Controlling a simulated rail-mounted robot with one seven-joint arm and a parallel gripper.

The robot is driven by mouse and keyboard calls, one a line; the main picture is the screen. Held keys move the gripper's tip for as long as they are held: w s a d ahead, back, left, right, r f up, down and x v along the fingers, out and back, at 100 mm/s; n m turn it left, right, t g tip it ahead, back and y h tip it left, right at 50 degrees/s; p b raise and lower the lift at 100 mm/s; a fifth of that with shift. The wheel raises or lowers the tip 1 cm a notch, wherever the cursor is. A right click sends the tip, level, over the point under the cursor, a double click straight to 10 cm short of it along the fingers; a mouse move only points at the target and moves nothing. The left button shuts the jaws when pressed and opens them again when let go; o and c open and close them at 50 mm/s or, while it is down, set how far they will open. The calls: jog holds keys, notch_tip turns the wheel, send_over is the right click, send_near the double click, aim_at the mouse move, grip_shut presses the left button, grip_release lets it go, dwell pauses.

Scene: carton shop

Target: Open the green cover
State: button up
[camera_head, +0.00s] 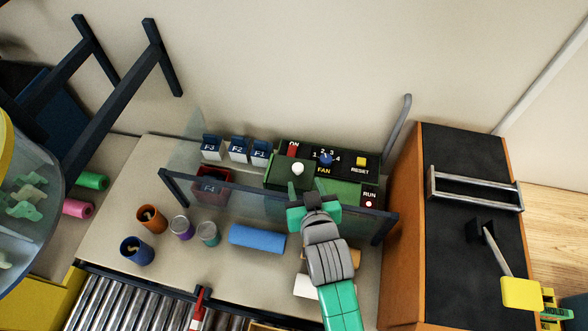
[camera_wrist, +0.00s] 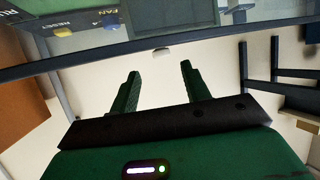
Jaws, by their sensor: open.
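The green cover (camera_head: 278,175) is at the left part of the control panel behind the clear guard. A round white knob (camera_head: 298,168) stands out from it. My gripper (camera_head: 313,201) is in front of and just below the cover, near the guard's dark top bar, and partly hides the panel's lower edge. In the wrist view my gripper (camera_wrist: 158,76) has its two fingers wide apart with nothing between them. The white knob (camera_wrist: 161,53) shows beyond the fingertips, close to the dark bar. I see no contact with the cover or knob.
The guard's dark bar (camera_head: 240,187) runs across in front of the panel. A red switch (camera_head: 293,149), blue fan dial (camera_head: 326,159) and yellow reset button (camera_head: 361,161) sit nearby. An orange-sided cabinet (camera_head: 402,220) is at right.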

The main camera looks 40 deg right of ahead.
aim_at(299, 170)
jog(key=x, duration=0.6)
jog(key=shift+w+r, duration=0.15)
jog(key=shift+c, duration=0.5)
